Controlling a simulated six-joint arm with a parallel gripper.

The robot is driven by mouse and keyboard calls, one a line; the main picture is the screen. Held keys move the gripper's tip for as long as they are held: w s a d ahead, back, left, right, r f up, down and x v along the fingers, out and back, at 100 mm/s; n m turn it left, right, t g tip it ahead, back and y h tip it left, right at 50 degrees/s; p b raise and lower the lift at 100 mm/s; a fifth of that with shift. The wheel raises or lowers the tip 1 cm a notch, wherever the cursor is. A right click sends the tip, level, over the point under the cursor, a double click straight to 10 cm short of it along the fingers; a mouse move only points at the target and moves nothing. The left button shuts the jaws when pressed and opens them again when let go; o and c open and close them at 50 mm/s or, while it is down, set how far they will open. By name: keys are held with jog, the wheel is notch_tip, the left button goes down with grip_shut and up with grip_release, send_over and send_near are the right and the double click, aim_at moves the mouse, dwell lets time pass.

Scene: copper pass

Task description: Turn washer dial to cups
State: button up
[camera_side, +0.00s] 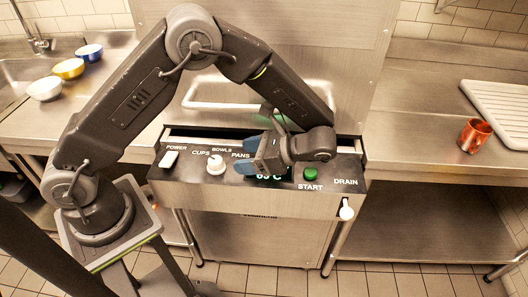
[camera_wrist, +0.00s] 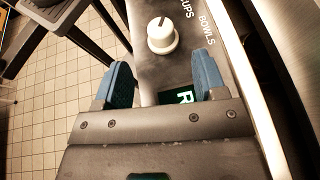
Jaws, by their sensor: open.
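The washer dial (camera_side: 215,165) is a white round knob on the black control panel (camera_side: 187,183), with the labels CUPS, BOWLS and PANS around it. My gripper (camera_side: 240,163) has blue fingers and is to the right of the dial in the side view, over the green display. In the wrist view my gripper (camera_wrist: 160,82) is open and empty, with its fingers apart from the dial.
The panel also holds a white power switch (camera_side: 168,159), a green start button (camera_side: 310,174) and a white drain handle (camera_side: 346,210). Three bowls (camera_side: 68,69) stand on the left counter. A copper cup (camera_side: 474,136) and a white rack (camera_side: 500,108) are on the right counter.

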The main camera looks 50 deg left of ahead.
jog(key=shift+v, duration=2.3)
jog(key=s+a+r+n+t+h, duration=0.3)
jog(key=s+r+n+t+h, duration=0.2)
jog(key=s+r+t, duration=0.2)
jog(key=s+a+r+n+t+h, duration=0.3)
jog(key=s+r+n+t+h, duration=0.2)
jog(key=s+r+t, duration=0.1)
jog(key=shift+s+a+r+n+t+h, duration=0.2)
jog(key=shift+s+r+n+t+h, duration=0.15)
jog(key=shift+s+r, duration=0.7)
jog(key=shift+w+r, duration=0.1)
jog(key=shift+w, duration=0.1)
